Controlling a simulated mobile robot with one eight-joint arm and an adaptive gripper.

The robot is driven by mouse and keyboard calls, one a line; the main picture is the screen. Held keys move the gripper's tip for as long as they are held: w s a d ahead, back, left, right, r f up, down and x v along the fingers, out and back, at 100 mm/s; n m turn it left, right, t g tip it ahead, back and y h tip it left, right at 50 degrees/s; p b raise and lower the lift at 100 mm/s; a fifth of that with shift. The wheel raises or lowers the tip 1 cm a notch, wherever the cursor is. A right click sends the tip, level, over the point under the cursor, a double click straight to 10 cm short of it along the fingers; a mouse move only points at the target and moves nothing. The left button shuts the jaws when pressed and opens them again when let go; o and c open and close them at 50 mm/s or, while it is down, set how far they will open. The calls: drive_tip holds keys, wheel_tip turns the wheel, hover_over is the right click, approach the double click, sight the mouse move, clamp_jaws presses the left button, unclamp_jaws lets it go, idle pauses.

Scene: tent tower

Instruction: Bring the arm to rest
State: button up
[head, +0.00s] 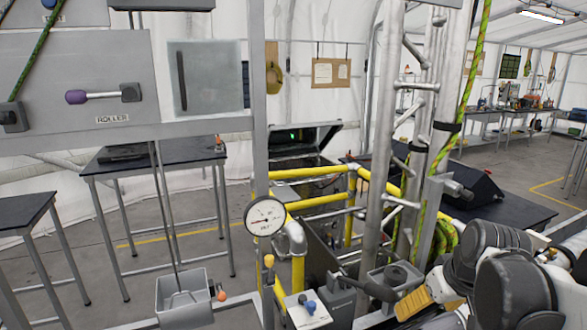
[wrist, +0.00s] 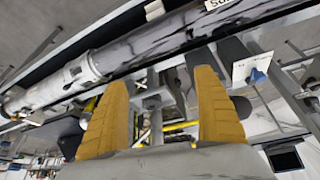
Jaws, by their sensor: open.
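My gripper has two yellow-orange finger pads, and in the wrist view (wrist: 165,110) they stand well apart with nothing held between them. In the head view only a yellow pad of my gripper (head: 412,304) shows at the lower right, beside the base of the metal tower. My arm (head: 510,280) is bent at the lower right edge of the head view. In the wrist view a long grey metal pole (wrist: 150,45) crosses beyond the fingertips; I cannot tell whether anything touches it.
The metal tower (head: 380,130) stands close by with rungs and a green-yellow rope (head: 472,80). Yellow railings (head: 308,173), a pressure gauge (head: 266,216), a blue-knobbed plate (head: 308,310) and a grey box (head: 184,298) are near. A roller panel (head: 75,80) is at left. Open floor lies at right.

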drive_tip(key=s+a+f+t+b, duration=0.1)
drive_tip(key=s+a+f+b, duration=0.2)
drive_tip(key=s, duration=0.3)
drive_tip(key=s+a+f+m+t+b, duration=0.1)
drive_tip(key=s+a+f+b, duration=0.3)
drive_tip(key=s+a, duration=0.1)
drive_tip(key=shift+s+a+h, duration=0.2)
drive_tip(key=shift+s+h, duration=0.1)
drive_tip(key=shift+s, duration=0.3)
